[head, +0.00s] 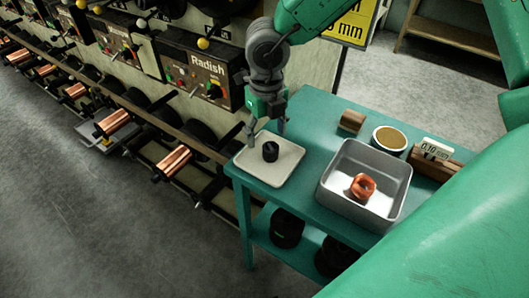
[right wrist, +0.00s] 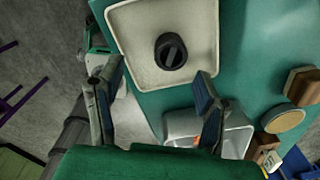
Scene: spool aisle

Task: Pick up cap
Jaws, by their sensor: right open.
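The cap is a small black round piece (head: 270,151) standing on a pale square tray (head: 287,170) at the left end of the green table. In the right wrist view the cap (right wrist: 171,51) shows a raised bar across its top, on the tray (right wrist: 131,72). My right gripper (head: 267,136) is at the tray, its fingers pointing down near the cap. In the right wrist view its two fingers (right wrist: 158,85) are wide apart with nothing between them, and the cap lies beyond the fingertips. My left gripper is not in view.
On the green table (head: 314,115), a grey bin (head: 336,193) holds an orange-red part (head: 362,187) on white material. Behind it are a round brown-topped dish (head: 389,139), a small brown block (head: 351,121) and a labelled wooden block (head: 435,165). Copper spools (head: 173,161) line the machine at left.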

